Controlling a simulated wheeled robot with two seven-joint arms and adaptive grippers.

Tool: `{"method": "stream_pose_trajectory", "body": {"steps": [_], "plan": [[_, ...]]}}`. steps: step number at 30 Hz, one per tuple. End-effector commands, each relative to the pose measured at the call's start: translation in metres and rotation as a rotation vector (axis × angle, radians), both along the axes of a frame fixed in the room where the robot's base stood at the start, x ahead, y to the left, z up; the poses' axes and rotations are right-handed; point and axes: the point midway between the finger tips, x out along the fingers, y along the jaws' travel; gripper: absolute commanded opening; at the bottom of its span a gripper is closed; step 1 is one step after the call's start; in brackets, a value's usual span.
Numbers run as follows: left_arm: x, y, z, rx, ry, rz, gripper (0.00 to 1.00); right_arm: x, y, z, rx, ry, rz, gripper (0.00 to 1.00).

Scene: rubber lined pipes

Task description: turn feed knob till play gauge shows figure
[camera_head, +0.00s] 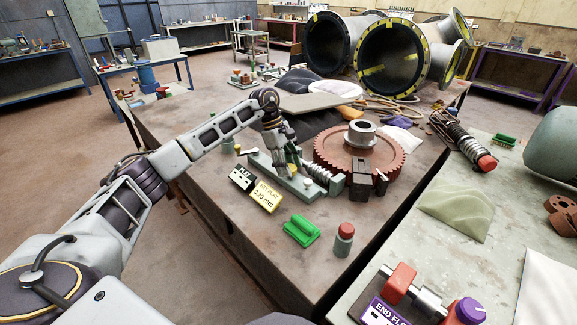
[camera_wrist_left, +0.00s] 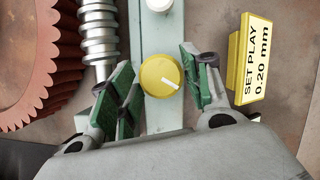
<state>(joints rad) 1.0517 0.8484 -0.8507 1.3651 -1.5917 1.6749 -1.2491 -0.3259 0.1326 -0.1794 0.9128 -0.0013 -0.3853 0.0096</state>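The yellow feed knob (camera_wrist_left: 160,76), with a white pointer line, sits on a grey-green bar in the left wrist view. In the head view it shows small and partly hidden (camera_head: 292,169) below my gripper. My left gripper (camera_head: 283,148) is over the knob. In the wrist view its green-padded fingers (camera_wrist_left: 157,62) stand either side of the knob, with gaps visible. The play gauge (camera_head: 242,177) is a small black-and-white box; its reading is too small to tell. A yellow sign (camera_head: 268,196) beside it reads "SET PLAY 0.20 mm". My right gripper is not in view.
A red-brown gear (camera_head: 388,140) and a steel worm (camera_wrist_left: 99,32) lie beside the bar. A green block (camera_head: 302,230) and a red-topped cylinder (camera_head: 344,240) stand toward the front. A purple "END FLOAT" unit (camera_head: 383,311) is on the right bench.

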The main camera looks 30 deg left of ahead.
Motion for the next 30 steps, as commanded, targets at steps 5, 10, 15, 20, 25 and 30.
{"method": "stream_pose_trajectory", "body": {"steps": [5,10,15,20,25,30], "plan": [[0.000,0.000,-0.001,0.000,0.002,-0.001,0.64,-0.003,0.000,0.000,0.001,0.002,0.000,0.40],[-0.001,0.000,-0.001,0.000,0.003,-0.001,0.64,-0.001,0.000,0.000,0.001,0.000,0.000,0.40],[-0.001,0.000,0.001,0.000,0.003,-0.001,0.64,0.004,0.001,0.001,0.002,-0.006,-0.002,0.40],[0.000,0.004,0.009,0.000,0.002,0.000,0.64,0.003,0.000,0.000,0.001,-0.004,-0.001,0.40],[0.001,0.011,0.027,0.000,0.001,0.000,0.64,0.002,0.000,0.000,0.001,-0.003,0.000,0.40],[0.002,0.020,0.050,0.000,0.000,0.000,0.64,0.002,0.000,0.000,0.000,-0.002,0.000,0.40]]}}
